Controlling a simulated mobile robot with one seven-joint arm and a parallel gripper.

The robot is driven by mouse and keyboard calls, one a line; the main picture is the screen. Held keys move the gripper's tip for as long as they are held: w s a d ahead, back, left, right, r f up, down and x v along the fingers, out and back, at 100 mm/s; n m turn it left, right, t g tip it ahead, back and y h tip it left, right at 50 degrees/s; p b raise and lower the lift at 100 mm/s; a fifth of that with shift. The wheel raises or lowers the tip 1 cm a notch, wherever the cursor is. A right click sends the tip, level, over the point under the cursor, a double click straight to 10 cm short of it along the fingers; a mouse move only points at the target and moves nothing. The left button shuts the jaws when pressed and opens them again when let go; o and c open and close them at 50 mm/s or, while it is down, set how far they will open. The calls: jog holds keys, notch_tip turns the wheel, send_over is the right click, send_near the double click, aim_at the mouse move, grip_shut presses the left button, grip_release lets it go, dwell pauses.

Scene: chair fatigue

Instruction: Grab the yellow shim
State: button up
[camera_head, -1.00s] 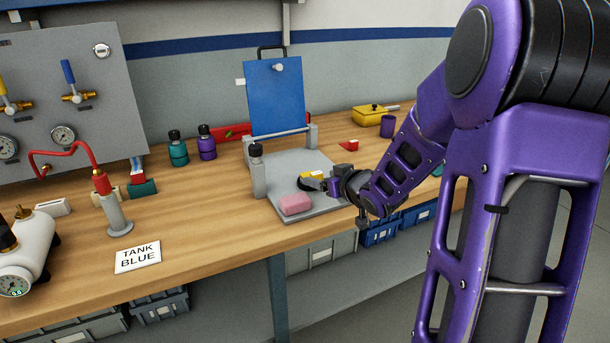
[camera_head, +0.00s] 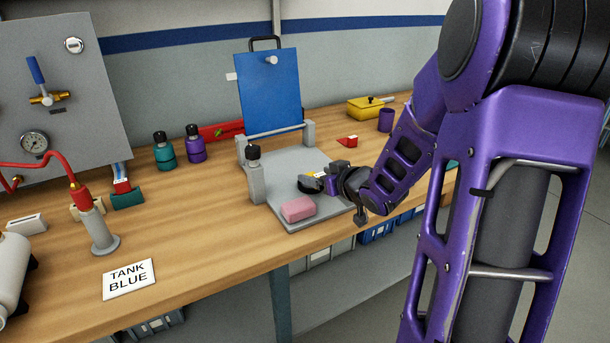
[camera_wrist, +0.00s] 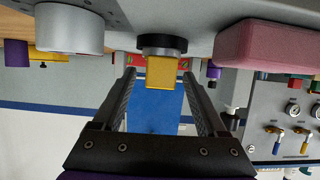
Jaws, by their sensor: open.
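The yellow shim (camera_wrist: 161,72) shows in the wrist view, between the two fingers of my gripper (camera_wrist: 158,78). It sits against a round black and grey piece (camera_wrist: 162,44). The fingers are open, with a gap visible on each side of the shim. In the head view only a small strip of the shim (camera_head: 315,174) shows. My gripper (camera_head: 322,184) is low over the grey fixture plate (camera_head: 285,168) there and hides most of the shim. Whether either finger touches the shim cannot be told.
A pink block (camera_head: 298,209) lies on the plate close to the gripper. A grey post with a black knob (camera_head: 255,172) stands at the plate's left. A blue panel (camera_head: 270,92) rises behind. Teal (camera_head: 164,152) and purple (camera_head: 196,145) bottles stand further left.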

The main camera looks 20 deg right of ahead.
jog(key=shift+w+f, duration=0.1)
jog(key=shift+w, duration=0.2)
jog(key=shift+s, duration=0.1)
grip_shut()
